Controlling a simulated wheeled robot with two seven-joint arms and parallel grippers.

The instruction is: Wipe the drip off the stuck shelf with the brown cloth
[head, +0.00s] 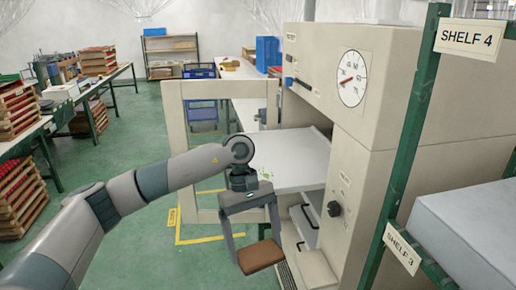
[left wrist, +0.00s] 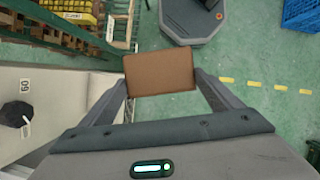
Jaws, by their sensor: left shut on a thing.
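The brown cloth (head: 260,256) is a flat, folded-looking brown block. My left gripper (head: 254,238) is shut on it and holds it in the air, low in front of the cabinet. In the left wrist view the cloth (left wrist: 160,72) spans the space between the two fingers. The stuck shelf (head: 295,160) is a pale panel sticking out of the open cabinet. A small green drip (head: 265,174) shows near its front left edge, just beside my wrist. The cloth is below and apart from the shelf. My wrist hides part of the shelf's edge. My right gripper is not in view.
The beige cabinet (head: 385,75) has a dial (head: 352,79), and its framed door (head: 173,125) stands open at left. Open drawers (head: 308,218) are below the shelf. A green rack post (head: 408,150) stands at right.

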